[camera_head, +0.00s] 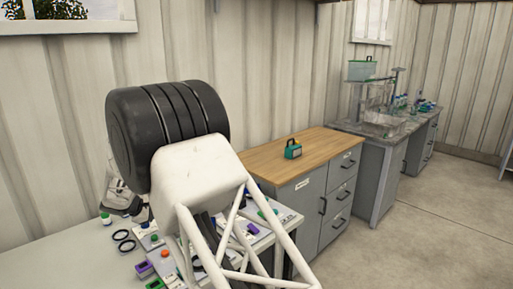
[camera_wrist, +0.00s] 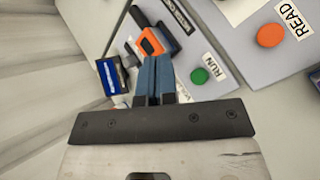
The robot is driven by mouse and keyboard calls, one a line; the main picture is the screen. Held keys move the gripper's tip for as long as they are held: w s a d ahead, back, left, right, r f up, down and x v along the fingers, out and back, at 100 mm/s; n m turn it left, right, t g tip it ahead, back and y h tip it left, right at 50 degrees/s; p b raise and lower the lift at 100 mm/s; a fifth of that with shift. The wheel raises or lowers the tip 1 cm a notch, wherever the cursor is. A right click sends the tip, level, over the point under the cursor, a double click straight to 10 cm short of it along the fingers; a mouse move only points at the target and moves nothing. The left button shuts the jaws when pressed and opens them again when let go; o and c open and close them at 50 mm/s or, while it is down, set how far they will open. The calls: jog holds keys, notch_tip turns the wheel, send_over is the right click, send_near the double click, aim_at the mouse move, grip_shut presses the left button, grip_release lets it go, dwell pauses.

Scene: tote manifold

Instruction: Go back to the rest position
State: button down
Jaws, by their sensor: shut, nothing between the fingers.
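My gripper (camera_wrist: 153,82) shows in the wrist view with its two blue-grey fingers together, shut and empty. It points over the bench with the control boxes, near a grey panel that has a green RUN button (camera_wrist: 199,76) and a black-and-orange part (camera_wrist: 152,42). I cannot tell how far the fingertips are above the panel. In the head view my own arm covers the middle of the bench, and the gripper cannot be made out there.
A light bench (camera_head: 60,268) carries several small boxes with coloured buttons and black rings (camera_head: 121,236). A wood-topped cabinet (camera_head: 265,160) with a teal case (camera_head: 293,149) stands to the right. A READ button (camera_wrist: 270,35) is at the wrist view's upper right. Open floor (camera_head: 420,235) lies at right.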

jog(key=s+d+r+m+g, duration=0.1)
jog(key=s+d+r+m, duration=0.1)
jog(key=d+r, duration=0.65)
jog(key=s+d+r+m+g, duration=0.2)
jog(key=d+r+m, duration=0.15)
jog(key=d, duration=0.95)
jog(key=s+d+r+m+y, duration=0.1)
jog(key=s+d+r, duration=0.25)
jog(key=d, duration=0.25)
jog(key=s+d+r+m+g, duration=0.1)
jog(key=s+d+r, duration=0.1)
jog(key=s+d, duration=0.3)
jog(key=s+d+r+m+y, duration=0.1)
jog(key=s+d+r+m, duration=0.15)
jog(key=d, duration=0.55)
jog(key=s+d+r+m+y, duration=0.2)
jog(key=s+d+r+m, duration=0.15)
jog(key=s+d, duration=1.05)
jog(key=s+d+f+m+y, duration=0.1)
jog(key=s+d+f+m, duration=0.1)
jog(key=s, duration=0.8)
jog(key=s+d+f+m+y, duration=0.1)
jog(key=s+d+m, duration=0.1)
jog(key=s, duration=0.8)
jog(key=shift+d+f+m, duration=0.25)
jog(key=shift+f+m, duration=0.15)
jog(key=shift+m, duration=0.15)
